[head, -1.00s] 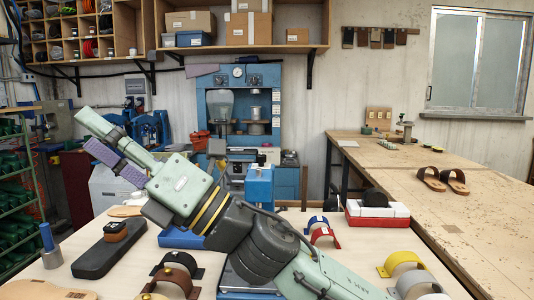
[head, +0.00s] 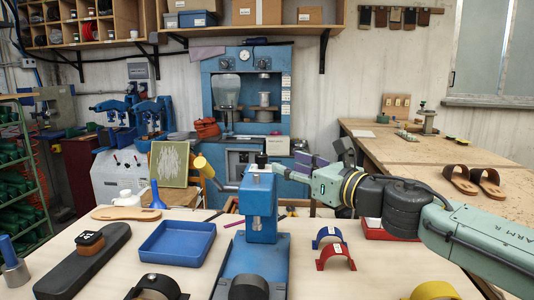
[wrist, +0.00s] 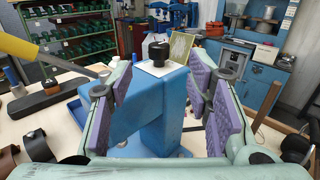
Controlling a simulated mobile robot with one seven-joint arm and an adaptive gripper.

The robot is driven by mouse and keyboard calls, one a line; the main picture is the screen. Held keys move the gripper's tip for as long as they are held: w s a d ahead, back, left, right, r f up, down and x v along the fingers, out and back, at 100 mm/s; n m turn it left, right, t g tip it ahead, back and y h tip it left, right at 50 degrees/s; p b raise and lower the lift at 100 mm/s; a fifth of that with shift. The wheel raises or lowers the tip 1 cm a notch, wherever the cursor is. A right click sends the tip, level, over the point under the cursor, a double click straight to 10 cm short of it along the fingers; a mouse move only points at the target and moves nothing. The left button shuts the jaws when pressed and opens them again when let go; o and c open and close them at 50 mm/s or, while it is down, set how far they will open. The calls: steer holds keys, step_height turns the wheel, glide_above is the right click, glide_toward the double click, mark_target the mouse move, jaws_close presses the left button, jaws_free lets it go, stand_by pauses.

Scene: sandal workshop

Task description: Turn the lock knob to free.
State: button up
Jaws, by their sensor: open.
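A blue bench press (head: 262,222) stands on the near table, with a small black knob (head: 261,159) on top of its head. The knob also shows in the wrist view (wrist: 158,51), upright on the blue top, ahead of and between my fingers. My gripper (head: 303,164) is just right of the press head in the head view. In the wrist view my gripper (wrist: 159,82) has its two purple-padded fingers spread wide, with nothing held between them. The knob appears apart from both fingers. Which way the knob is set cannot be told.
A yellow-gripped lever (head: 203,166) sticks out at the press's left. A blue tray (head: 178,243), a dark block (head: 92,252) and a sandal sole (head: 127,213) lie left.

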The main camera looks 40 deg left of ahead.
mark_target(265, 157)
steer(key=p+x, duration=0.2)
steer(key=x, duration=0.7)
steer(key=shift+a+p, duration=0.15)
steer(key=shift+p, duration=0.2)
jaws_close()
